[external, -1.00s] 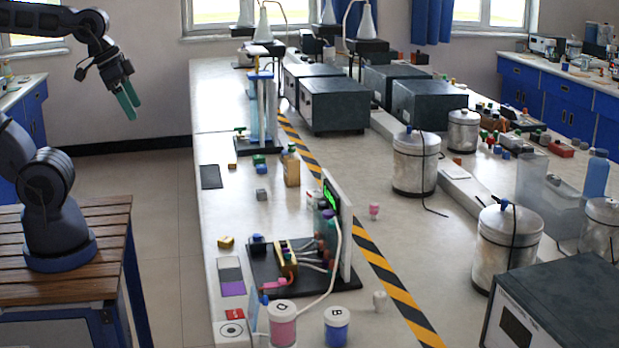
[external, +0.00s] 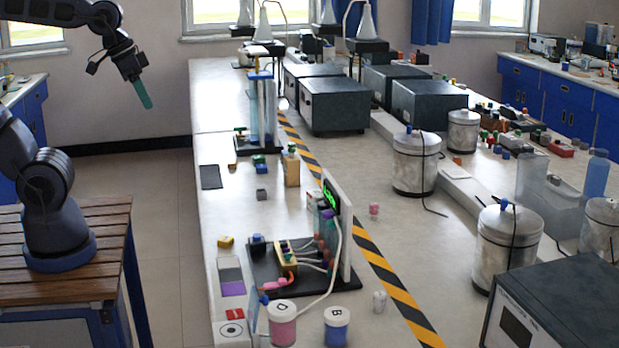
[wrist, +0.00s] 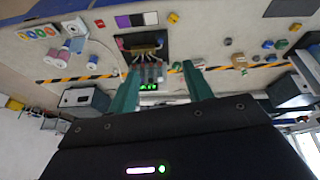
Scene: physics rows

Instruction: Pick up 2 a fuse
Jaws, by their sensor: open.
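My gripper (external: 143,95) has green fingers and hangs in the air left of the long bench, high above the floor. In the wrist view its two fingers (wrist: 160,88) stand apart with nothing between them. No label reading 2 A is legible, so I cannot tell which thing is the fuse. A black board (external: 262,280) with wired parts and a green-lit display (external: 331,196) stands near the front.
Grey and purple cards (external: 232,288) lie near the bench's left edge. Two lidded jars (external: 282,325) (external: 336,328) stand at the front. A tan block with a green top (external: 292,170) stands farther back. Metal canisters (external: 413,163) and dark boxes (external: 335,104) are to the right.

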